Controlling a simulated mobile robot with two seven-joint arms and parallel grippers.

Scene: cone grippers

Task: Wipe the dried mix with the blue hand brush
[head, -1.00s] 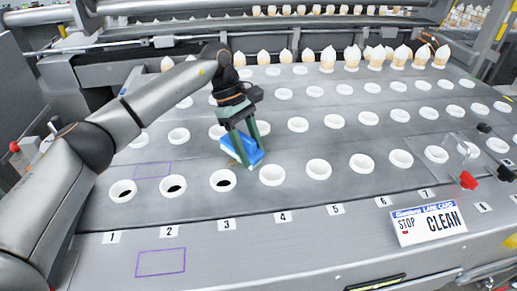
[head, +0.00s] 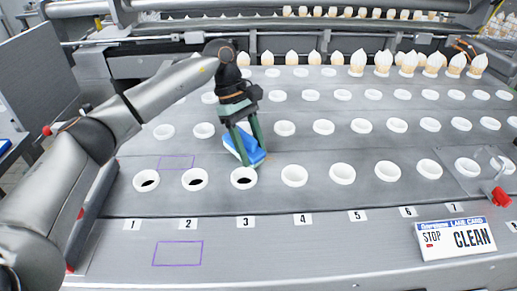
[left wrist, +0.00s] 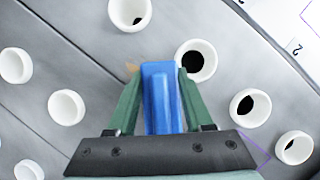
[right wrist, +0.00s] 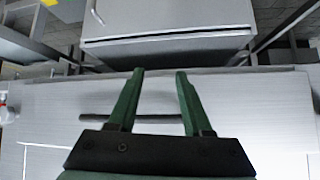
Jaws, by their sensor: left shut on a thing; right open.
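My left gripper (head: 243,154) is shut on the blue hand brush (head: 240,146) and holds it low at the grey plate, just behind the dark-centred cup of lane 3. In the left wrist view the brush (left wrist: 161,95) lies between the green fingers. A small tan patch, which looks like dried mix (left wrist: 131,68), shows beside the brush's far end; the rest of it may be hidden under the brush. I cannot tell for sure whether the bristles touch the plate. My right gripper (right wrist: 160,100) is open and empty, seen only in its own wrist view.
Rows of white cups (head: 294,175) stand out of the plate around the brush. Cone-filled cups (head: 357,62) line the back. A STOP/CLEAN card (head: 456,239) and a red knob (head: 501,197) are at the front right. Purple outlines (head: 178,253) mark the left side.

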